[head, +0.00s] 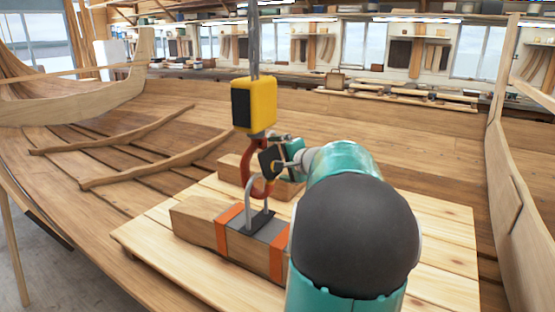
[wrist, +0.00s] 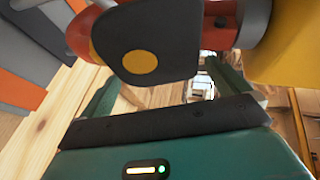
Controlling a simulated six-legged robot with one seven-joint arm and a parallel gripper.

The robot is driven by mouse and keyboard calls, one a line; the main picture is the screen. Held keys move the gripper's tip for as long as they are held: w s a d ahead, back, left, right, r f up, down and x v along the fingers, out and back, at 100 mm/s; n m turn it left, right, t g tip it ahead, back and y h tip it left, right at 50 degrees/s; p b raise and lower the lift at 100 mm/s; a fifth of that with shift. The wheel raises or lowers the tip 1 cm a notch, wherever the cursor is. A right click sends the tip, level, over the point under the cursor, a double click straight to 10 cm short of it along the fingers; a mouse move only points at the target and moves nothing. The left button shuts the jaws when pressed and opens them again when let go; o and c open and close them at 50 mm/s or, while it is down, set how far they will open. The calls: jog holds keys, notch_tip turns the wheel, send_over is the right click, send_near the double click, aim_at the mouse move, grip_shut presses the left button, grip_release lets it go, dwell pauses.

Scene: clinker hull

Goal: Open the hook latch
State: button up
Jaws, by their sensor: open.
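A yellow hoist block (head: 262,100) with a black panel hangs from a cable, with a red hook (head: 247,172) below it. The hook's dark latch plate (head: 270,162) sits at the hook's mouth and appears to span it. In the wrist view the latch plate (wrist: 172,30) is large and close, with a yellow dot and the red hook (wrist: 80,38) at its left. A grey lifting loop (head: 250,190) rises into the hook. My gripper (head: 283,150) is open beside the latch, on its right. In the wrist view my gripper (wrist: 165,75) has its fingertips partly hidden behind the latch.
A timber beam (head: 198,220) with orange straps and a grey plate lies under the hook on a pale plank platform (head: 150,236). Another wood block (head: 230,168) stands behind. Curved hull planking surrounds the platform. The air left of the hook is clear.

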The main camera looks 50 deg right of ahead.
jog(key=shift+x, duration=0.85)
jog(key=c, duration=1.3)
jog(key=shift+c, duration=0.2)
jog(key=shift+s+r+g, duration=0.1)
jog(key=shift+s+g, duration=0.1)
jog(key=shift+g, duration=0.1)
jog(key=g, duration=0.1)
jog(key=s+r+n+g, duration=0.1)
jog(key=g, duration=0.1)
jog(key=shift+s+d+r, duration=0.1)
jog(key=shift+s+r, duration=0.15)
jog(key=shift+s+d+r+n+g, duration=0.1)
jog(key=shift+s+r+n+g, duration=0.2)
jog(key=shift+g, duration=0.5)
jog(key=shift+s+a+r+n+g, duration=0.1)
jog(key=shift+s+r+g, duration=0.2)
jog(key=shift+g, duration=0.5)
jog(key=shift+s+d+r+n+g, duration=0.15)
jog(key=shift+r+g, duration=0.25)
jog(key=shift+g, duration=0.4)
